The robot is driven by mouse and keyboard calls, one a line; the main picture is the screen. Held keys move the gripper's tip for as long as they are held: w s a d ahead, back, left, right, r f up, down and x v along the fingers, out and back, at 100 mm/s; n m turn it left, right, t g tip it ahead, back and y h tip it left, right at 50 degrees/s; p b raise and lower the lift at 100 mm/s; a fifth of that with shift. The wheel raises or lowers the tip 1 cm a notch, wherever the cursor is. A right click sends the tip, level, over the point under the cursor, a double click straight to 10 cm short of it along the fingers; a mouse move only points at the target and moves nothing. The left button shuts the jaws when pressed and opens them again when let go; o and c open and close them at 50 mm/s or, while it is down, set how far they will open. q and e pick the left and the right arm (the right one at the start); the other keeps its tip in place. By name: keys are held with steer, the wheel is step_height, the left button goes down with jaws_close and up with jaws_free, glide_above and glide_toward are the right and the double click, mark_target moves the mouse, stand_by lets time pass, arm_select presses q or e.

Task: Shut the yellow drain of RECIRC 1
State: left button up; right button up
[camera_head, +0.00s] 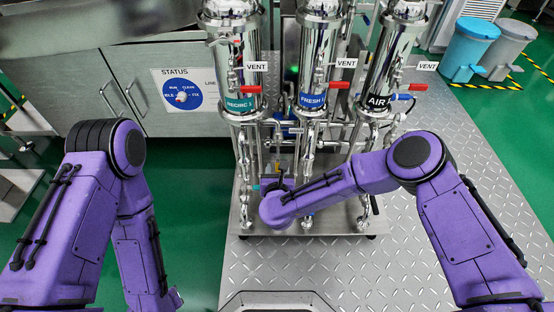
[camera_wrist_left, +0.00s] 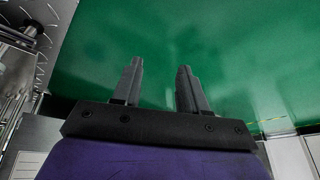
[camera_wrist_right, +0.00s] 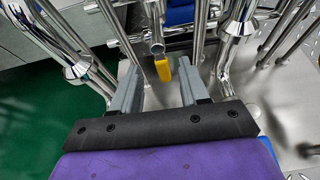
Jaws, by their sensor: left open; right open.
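The RECIRC 1 housing (camera_head: 237,60) is the left of three steel columns in the head view, with a teal label. A yellow drain handle (camera_wrist_right: 163,69) hangs at a small pipe end in the right wrist view, seen between the fingertips. I cannot tell its exact distance from them. My right gripper (camera_wrist_right: 159,80) is open, with no visible grip on the handle. In the head view it is at the lower part of the RECIRC 1 column, mostly hidden by my right wrist. My left gripper (camera_wrist_left: 160,68) is open and empty over green floor.
The FRESH housing (camera_head: 313,60) and AIR housing (camera_head: 390,60) stand to the right, with red vent handles. Steel pipes (camera_wrist_right: 238,30) rise close on both sides of my right gripper. A status dial (camera_head: 183,92) is on the cabinet at left. Blue and grey bins stand at far right.

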mark_target(278, 164)
steer(key=x, duration=0.1)
steer(key=b+x, duration=0.1)
steer(key=x, duration=0.1)
steer(key=b+x, duration=0.1)
steer(key=x, duration=0.1)
steer(key=shift+w+d+f, duration=0.15)
steer(key=shift+f, duration=0.2)
steer(key=shift+w, duration=0.6)
jaws_close()
arm_select(q)
steer(key=f, duration=0.2)
steer(key=s+f+m+g, duration=0.1)
steer(key=shift+d+h, duration=0.25)
steer(key=shift+h, duration=0.15)
